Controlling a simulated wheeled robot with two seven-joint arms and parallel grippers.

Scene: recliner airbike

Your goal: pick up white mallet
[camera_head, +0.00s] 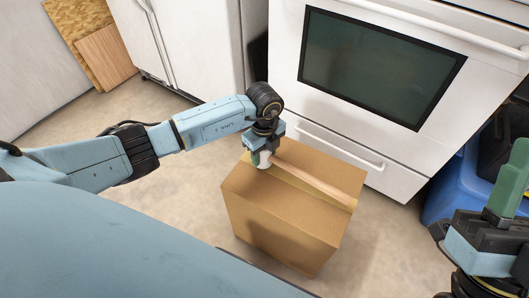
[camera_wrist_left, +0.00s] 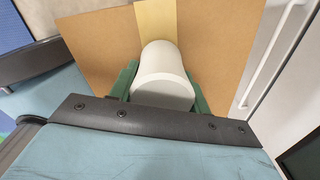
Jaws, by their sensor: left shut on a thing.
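The white mallet's head (camera_head: 264,161) is at the upper left of a cardboard box (camera_head: 275,215). In the left wrist view, the white head (camera_wrist_left: 164,80) sits between the green fingers of my left gripper (camera_wrist_left: 162,88). I cannot tell whether the mallet still touches the box. My right gripper (camera_head: 508,180) shows partly at the right edge, with its green fingers pointing up; its opening is unclear.
A white oven (camera_head: 400,100) with a dark window and a drawer stands just behind the box. A white cabinet (camera_head: 195,50) is at the back left, with wooden boards (camera_head: 105,55) beyond it. A blue bin (camera_head: 455,180) is at the right. Floor is clear left of the box.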

